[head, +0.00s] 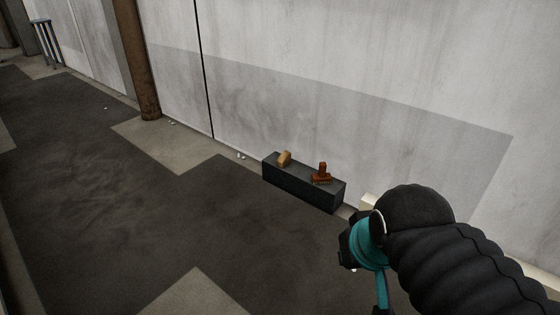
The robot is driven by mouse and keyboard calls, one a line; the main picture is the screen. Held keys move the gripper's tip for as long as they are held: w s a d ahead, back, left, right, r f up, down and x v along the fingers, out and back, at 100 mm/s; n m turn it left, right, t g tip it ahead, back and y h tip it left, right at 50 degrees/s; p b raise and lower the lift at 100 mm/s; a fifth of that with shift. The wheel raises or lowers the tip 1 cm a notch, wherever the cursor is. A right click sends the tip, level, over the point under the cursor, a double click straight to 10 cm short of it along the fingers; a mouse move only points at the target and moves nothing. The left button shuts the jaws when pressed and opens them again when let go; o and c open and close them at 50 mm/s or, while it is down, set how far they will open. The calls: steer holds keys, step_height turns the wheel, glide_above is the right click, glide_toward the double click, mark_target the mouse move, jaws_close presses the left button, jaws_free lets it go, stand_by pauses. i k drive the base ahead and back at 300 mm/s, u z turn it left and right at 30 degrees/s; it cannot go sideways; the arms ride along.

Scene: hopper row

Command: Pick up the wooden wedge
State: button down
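The wooden wedge (284,158) is a small, light tan block. It rests on the left part of the top of a long dark box (300,186) by the wall. Nothing touches the wedge. My arm, in a black ribbed sleeve with a teal part, comes in at the lower right. Its end, with a black part (346,247), is nearer to me than the box and well apart from the wedge. I cannot make out any fingertips, so whether my gripper is open or shut does not show.
A reddish-brown object (321,175) with an upright part stands on the box, right of the wedge. A pale wall (350,75) rises close behind. A rusty post (138,65) and a stool (45,42) stand farther left. The dark floor in front is clear.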

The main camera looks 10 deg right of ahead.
mark_target(285, 159)
steer(key=z, duration=1.65)
steer(key=i, duration=1.35)
steer(key=u, duration=3)
steer(key=i, duration=1)
